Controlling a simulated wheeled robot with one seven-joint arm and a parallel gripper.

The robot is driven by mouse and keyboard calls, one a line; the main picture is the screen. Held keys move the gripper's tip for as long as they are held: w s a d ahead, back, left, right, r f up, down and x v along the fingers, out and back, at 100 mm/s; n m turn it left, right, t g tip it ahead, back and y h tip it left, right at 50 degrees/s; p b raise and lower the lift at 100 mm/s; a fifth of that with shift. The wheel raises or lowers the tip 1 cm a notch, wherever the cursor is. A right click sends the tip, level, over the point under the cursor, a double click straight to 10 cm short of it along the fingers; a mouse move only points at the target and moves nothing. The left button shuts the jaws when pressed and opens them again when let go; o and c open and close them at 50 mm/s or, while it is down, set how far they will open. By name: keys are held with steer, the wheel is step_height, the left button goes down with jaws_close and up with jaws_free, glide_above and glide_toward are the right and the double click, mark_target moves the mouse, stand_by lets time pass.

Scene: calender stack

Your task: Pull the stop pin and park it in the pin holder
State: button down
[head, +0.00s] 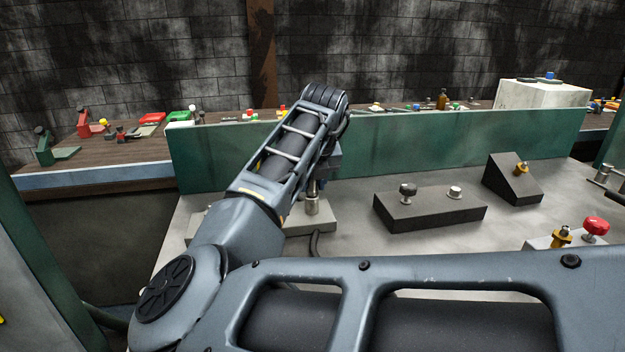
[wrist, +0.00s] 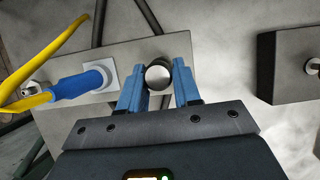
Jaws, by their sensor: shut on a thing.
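My gripper (wrist: 158,92) has its blue fingers closed on either side of a metal cylinder (wrist: 158,76) with a bright round top. In the head view the cylinder (head: 312,204) is upright below my wrist, over a grey plate (head: 307,227). I cannot tell whether it touches the plate, or whether it is the stop pin. A black-knobbed pin (head: 407,190) and a short silver piece (head: 455,192) stand on a dark block (head: 437,213) to the right. I cannot tell which part is the pin holder. My arm hides much of the gripper in the head view.
A blue-handled part (wrist: 78,86) with a yellow loop lies left of the fingers. A black cable (head: 314,243) runs by the plate. A dark wedge (head: 508,183), a red knob (head: 596,226) and a yellow part (head: 562,237) are at right. A green wall (head: 400,142) stands behind.

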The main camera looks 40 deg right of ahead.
steer(key=shift+f, duration=0.3)
steer(key=c, duration=0.7)
jaws_free()
steer(key=shift+o, duration=0.4)
steer(key=shift+o, duration=0.9)
steer(key=shift+r, duration=0.1)
steer(key=shift+r+p, duration=2.5)
steer(key=shift+r, duration=1)
